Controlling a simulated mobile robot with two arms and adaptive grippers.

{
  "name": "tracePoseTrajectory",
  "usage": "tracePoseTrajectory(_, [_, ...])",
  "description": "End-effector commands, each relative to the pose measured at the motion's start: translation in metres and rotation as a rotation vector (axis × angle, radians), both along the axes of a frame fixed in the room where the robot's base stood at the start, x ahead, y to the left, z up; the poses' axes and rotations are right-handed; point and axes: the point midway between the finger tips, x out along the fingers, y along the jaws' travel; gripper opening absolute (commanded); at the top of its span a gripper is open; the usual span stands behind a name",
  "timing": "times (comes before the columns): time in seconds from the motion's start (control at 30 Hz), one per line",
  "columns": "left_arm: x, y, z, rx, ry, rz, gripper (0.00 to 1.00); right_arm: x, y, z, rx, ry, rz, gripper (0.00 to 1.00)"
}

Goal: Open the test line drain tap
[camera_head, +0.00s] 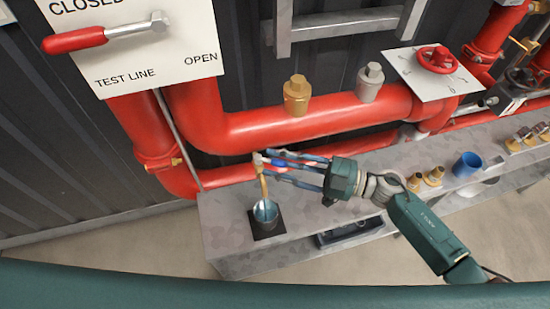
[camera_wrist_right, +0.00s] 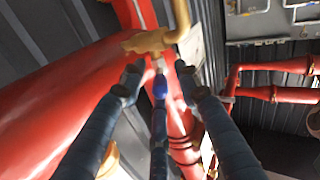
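The test line drain tap is a small brass tap (camera_head: 263,185) on the red pipe, with its spout over a metal cup (camera_head: 266,211). In the right wrist view its brass body (camera_wrist_right: 150,42) is just ahead of the fingertips, and a blue lever end (camera_wrist_right: 160,87) points toward the palm. My right gripper (camera_head: 282,164) reaches in from the right at the tap. In the wrist view its fingers (camera_wrist_right: 158,82) stand apart on both sides of the blue lever, with one finger below it. I cannot tell whether any finger touches it. My left gripper is out of view.
A "TEST LINE" sign (camera_head: 140,50) with a red-handled lever (camera_head: 75,41) hangs at upper left. Thick red pipes (camera_head: 320,118) run behind my right gripper. The cup stands on a black square on a grey ledge (camera_head: 225,225). A blue cup (camera_head: 467,165) and brass fittings stand farther right.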

Motion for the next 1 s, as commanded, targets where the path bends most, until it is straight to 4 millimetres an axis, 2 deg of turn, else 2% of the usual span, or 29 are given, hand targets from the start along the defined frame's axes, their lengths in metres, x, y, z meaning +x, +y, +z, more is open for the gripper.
tracePoseTrajectory(0.13, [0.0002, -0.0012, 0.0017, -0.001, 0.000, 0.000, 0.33, 0.0017, 0.0067, 0.0001, 0.000, 0.001, 0.000, 0.33])
tracePoseTrajectory(0.37, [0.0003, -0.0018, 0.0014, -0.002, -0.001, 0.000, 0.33, 0.0017, 0.0070, -0.0003, 0.000, 0.000, 0.000, 0.33])
tracePoseTrajectory(0.53, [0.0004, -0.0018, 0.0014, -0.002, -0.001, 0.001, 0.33, 0.0016, 0.0068, -0.0002, 0.000, 0.000, 0.000, 0.01])
tracePoseTrajectory(0.83, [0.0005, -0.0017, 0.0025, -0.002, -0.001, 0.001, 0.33, 0.0013, 0.0067, 0.0000, 0.000, 0.001, -0.002, 0.00])
tracePoseTrajectory(1.0, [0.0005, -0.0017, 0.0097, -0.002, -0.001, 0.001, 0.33, 0.0000, 0.0078, 0.0018, 0.000, 0.003, -0.026, 0.00])
